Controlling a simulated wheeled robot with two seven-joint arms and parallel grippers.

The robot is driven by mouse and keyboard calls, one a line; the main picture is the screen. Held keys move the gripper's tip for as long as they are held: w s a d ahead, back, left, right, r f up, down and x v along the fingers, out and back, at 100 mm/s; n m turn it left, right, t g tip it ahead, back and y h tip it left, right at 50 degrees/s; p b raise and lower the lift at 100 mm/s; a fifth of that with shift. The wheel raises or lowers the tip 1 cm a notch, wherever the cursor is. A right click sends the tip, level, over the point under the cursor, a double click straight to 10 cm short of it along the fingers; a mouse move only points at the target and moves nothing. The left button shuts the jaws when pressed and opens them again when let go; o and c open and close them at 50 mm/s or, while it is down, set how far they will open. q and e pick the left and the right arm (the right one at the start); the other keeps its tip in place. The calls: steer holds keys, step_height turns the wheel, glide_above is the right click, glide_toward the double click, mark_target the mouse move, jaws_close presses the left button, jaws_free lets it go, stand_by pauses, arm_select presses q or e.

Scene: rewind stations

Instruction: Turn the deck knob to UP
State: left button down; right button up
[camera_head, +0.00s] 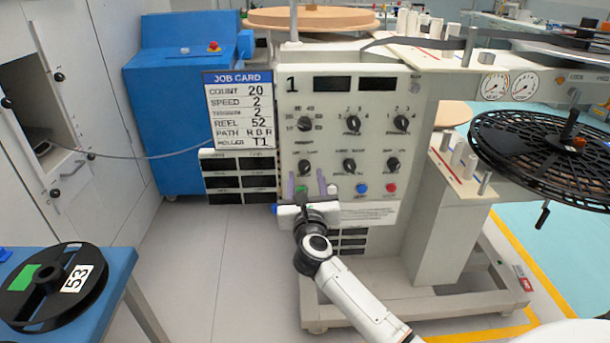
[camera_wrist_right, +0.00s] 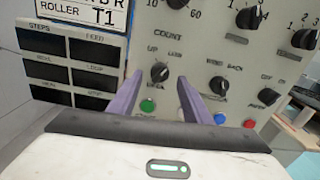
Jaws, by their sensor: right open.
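The deck knob (camera_head: 305,166), a small black knob at the lower left of the white control panel (camera_head: 345,215), has UP and LOW lettering above it. It also shows in the right wrist view (camera_wrist_right: 158,72). I cannot clearly tell which mark it points at. My right gripper (camera_head: 306,183) is open and empty, with its two purple fingers pointing at the panel. In the wrist view the knob appears between the fingertips (camera_wrist_right: 159,84). I cannot tell whether they touch it. My left gripper is not in view.
More knobs sit close by, including the middle lower one (camera_head: 349,166) and the count knob (camera_head: 305,124). Green (camera_wrist_right: 148,105), blue (camera_head: 362,188) and red (camera_head: 391,188) buttons lie below. A job card (camera_head: 238,110) stands left of the panel. A black reel (camera_head: 50,290) lies on a blue table.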

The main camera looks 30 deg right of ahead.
mark_target(305, 168)
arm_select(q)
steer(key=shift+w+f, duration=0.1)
arm_select(e)
steer(key=shift+x, duration=1.4)
